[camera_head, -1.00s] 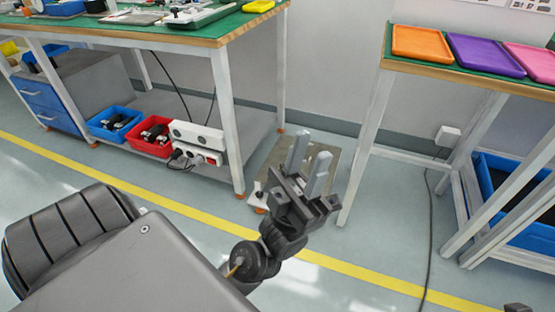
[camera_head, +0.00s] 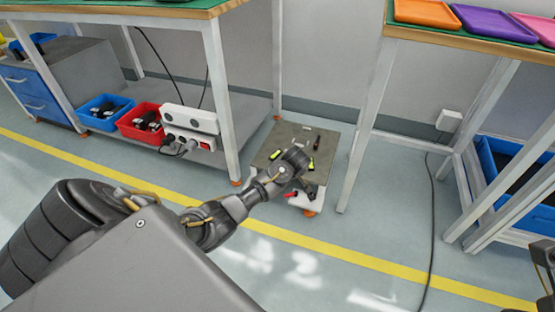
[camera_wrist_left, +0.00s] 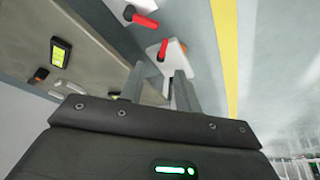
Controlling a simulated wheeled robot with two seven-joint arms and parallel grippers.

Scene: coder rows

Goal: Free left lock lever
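A low cart (camera_head: 262,158) with a grey top stands on the floor between the two tables. A red lever (camera_head: 291,195) sticks out by its white near corner. The left wrist view shows two red levers, one (camera_wrist_left: 146,20) with a black end and one (camera_wrist_left: 163,50) beside a white foot. I cannot tell which is the left one. My left gripper (camera_wrist_left: 160,70) points toward the white foot, its fingers apart with nothing seen between them. In the head view my left wrist partly hides the cart's near corner. My right gripper is not clearly in view.
Small tools, including a yellow-green device (camera_wrist_left: 60,52), lie on the cart top. White table legs (camera_head: 226,105) flank the cart. Red (camera_head: 140,128) and blue (camera_head: 100,118) bins and a power strip (camera_head: 190,125) sit on the left table's lower shelf. Floor in front is clear.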

